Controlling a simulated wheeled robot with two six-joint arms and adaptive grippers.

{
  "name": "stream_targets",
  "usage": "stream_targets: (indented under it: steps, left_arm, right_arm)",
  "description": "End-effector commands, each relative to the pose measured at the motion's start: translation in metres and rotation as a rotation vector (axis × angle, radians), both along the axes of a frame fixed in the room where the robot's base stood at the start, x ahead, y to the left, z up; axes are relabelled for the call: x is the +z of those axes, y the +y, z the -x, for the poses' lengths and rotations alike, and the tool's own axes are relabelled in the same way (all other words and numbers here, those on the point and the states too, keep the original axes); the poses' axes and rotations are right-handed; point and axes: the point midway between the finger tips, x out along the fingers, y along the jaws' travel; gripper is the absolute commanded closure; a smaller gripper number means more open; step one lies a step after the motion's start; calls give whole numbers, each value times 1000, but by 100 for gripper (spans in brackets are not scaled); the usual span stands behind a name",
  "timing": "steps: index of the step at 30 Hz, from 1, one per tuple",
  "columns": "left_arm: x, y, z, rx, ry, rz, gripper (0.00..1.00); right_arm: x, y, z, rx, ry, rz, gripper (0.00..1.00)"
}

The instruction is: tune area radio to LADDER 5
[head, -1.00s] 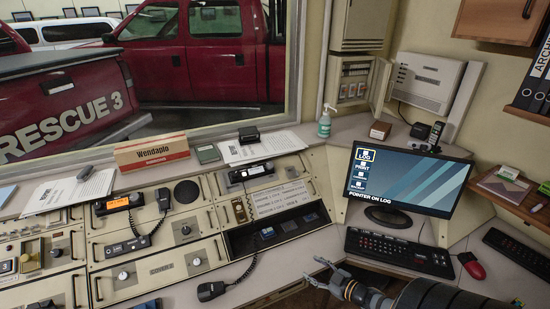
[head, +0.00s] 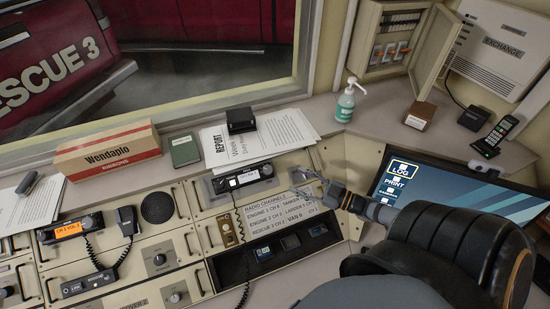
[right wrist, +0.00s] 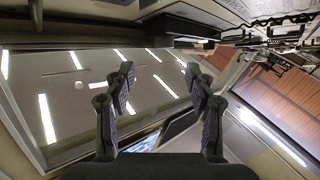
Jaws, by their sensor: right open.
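A radio with a lit orange display (head: 70,231) sits at the left of the console, its cord running to a handset. A second radio with a pale display (head: 243,179) sits in the middle. I cannot read which is the area radio. A RADIO CHANNELS card (head: 285,222) lists LADDER 5, but its channel number is too small to read surely. My right gripper (head: 308,184) is open and empty, above the console right of the middle radio and near the card's upper edge. The right wrist view shows its two fingers (right wrist: 160,90) apart with nothing between. My left gripper is not in view.
A monitor (head: 435,190) stands right, beside my right arm. A sanitizer bottle (head: 346,102), report papers (head: 280,135), a black box (head: 240,120), a green book (head: 185,149) and a Wendaplo box (head: 108,152) line the ledge. A dark recessed tray (head: 235,268) lies below the card.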

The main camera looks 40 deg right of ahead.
Motion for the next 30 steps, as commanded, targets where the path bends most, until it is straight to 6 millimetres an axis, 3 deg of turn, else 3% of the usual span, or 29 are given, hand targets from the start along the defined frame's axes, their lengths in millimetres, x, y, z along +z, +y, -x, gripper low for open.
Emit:
stream_targets:
  steps: [5,9,13,18,22,29,30]
  left_arm:
    - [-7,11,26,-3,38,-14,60]
    - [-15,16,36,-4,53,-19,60]
    - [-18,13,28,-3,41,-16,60]
    - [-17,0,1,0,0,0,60]
    - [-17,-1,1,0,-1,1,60]
    - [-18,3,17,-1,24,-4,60]
    - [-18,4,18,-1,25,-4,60]
  right_arm:
    - [-1,8,-16,-1,-4,-1,45]
    - [-2,21,-44,-2,-7,-2,45]
    - [-1,32,-68,-3,-5,-1,45]
    - [0,42,-88,-4,-1,-1,45]
    - [-1,45,-94,-3,2,0,45]
    - [-1,45,-94,-2,2,1,45]
    - [-1,45,-94,-2,2,1,50]
